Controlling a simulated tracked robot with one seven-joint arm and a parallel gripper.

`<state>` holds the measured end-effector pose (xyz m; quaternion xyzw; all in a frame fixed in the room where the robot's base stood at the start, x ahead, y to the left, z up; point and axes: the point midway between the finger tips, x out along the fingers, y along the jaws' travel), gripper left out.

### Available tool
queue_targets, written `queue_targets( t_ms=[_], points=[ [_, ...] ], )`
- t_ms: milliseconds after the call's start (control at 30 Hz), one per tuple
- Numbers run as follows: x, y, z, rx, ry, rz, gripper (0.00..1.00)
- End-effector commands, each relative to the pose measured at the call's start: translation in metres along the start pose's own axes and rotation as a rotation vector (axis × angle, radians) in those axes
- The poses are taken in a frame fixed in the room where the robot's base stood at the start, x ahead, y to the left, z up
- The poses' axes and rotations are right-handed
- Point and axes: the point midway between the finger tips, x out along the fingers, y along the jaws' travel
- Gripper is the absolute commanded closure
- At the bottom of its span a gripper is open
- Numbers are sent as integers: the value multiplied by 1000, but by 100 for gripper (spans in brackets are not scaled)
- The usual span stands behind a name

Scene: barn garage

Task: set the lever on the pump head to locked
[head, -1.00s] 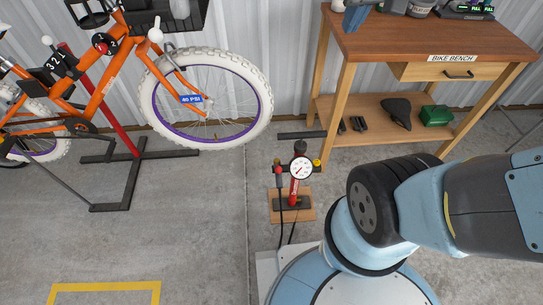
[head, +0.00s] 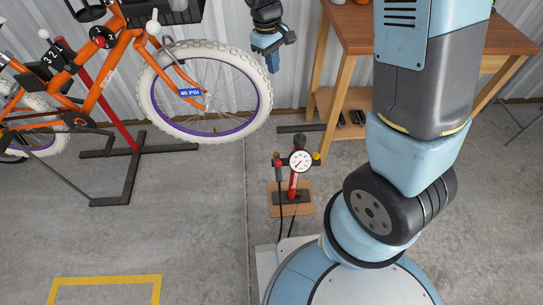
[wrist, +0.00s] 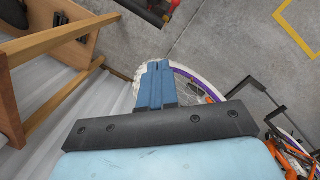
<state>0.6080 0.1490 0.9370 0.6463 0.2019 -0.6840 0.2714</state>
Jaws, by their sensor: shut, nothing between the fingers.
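The red floor pump (head: 294,181) stands upright on a wooden base on the concrete, with a round white gauge (head: 300,161) in front. A small black part with a red top (head: 277,160) sits at its left side, above a black hose; it may be the pump head. Its lever setting is too small to tell. My gripper (head: 272,63) is above and behind the pump, right of the bicycle wheel, and touches nothing. Its blue fingers are together and empty in the wrist view (wrist: 155,80). Part of the pump shows at that view's top edge (wrist: 150,10).
A black stand (head: 130,170) holds the bicycle. The wooden bench (head: 349,30) is at the right, partly behind my arm. The floor at front left is clear.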

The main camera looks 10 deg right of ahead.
Motion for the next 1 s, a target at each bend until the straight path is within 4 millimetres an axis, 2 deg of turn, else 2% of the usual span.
queue_targets(
  t_ms=[33,300,600,800,1000],
  points=[
    [18,-6,-8,-32,-27,0,100],
    [102,-38,-41,-193,-141,14,100],
    [200,-75,-55,-371,-263,36,100],
    [245,-90,-55,-452,-317,49,100],
    [263,-96,-53,-481,-336,53,100]
  ],
)
